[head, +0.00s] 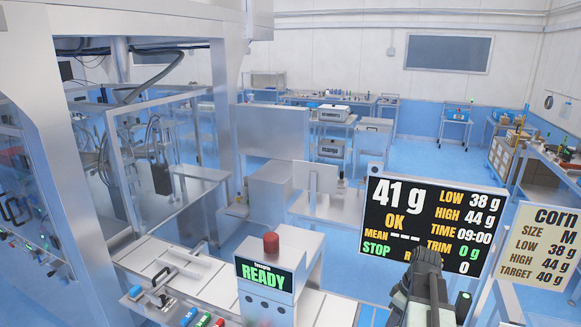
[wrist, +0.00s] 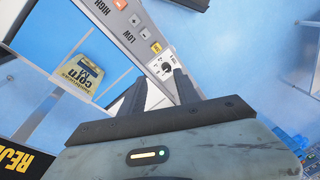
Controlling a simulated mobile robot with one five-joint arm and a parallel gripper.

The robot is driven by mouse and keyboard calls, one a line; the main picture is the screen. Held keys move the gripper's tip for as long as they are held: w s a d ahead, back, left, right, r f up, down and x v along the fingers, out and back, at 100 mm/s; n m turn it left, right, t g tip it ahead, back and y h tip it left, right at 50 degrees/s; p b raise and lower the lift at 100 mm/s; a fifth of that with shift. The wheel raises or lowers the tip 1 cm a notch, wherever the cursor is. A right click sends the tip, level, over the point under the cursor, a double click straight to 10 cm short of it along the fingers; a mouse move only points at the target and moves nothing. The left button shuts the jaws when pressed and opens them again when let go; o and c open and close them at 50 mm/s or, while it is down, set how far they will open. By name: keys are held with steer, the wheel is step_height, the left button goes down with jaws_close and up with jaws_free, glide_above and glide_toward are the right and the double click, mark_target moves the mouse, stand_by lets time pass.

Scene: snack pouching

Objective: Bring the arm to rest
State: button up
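My gripper (head: 428,262) shows at the lower right of the head view, raised in front of the lower edge of the black weight display. In the wrist view its two dark fingers (wrist: 160,75) stand apart with nothing held between them. Beyond the fingertips is a pale control panel (wrist: 148,42) with HIGH and LOW labels, an orange button and a round knob. Whether the fingertips touch that panel is hard to tell; they seem apart from it.
The weight display (head: 425,222) reads 41 g, OK. A corn target sign (head: 541,246) stands right of it. A machine with a READY screen (head: 264,276) and red button stands at lower centre. A corn item (wrist: 78,77) and part of a REJECT sign (wrist: 25,160) show in the wrist view.

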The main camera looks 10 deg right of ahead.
steer(key=w+a+f+m+h+b, duration=0.1)
steer(key=w+a+m, duration=0.15)
steer(key=a, duration=1.25)
steer(key=w+a+f+m+h, duration=0.1)
steer(key=w+a+m, duration=0.15)
steer(key=a, duration=1.35)
step_height(320, 180, down, 15)
steer(key=d+b, duration=0.1)
steer(key=b, duration=1.5)
steer(key=shift+s+f+m, duration=0.2)
steer(key=shift+s+m, duration=0.05)
steer(key=shift+m, duration=0.05)
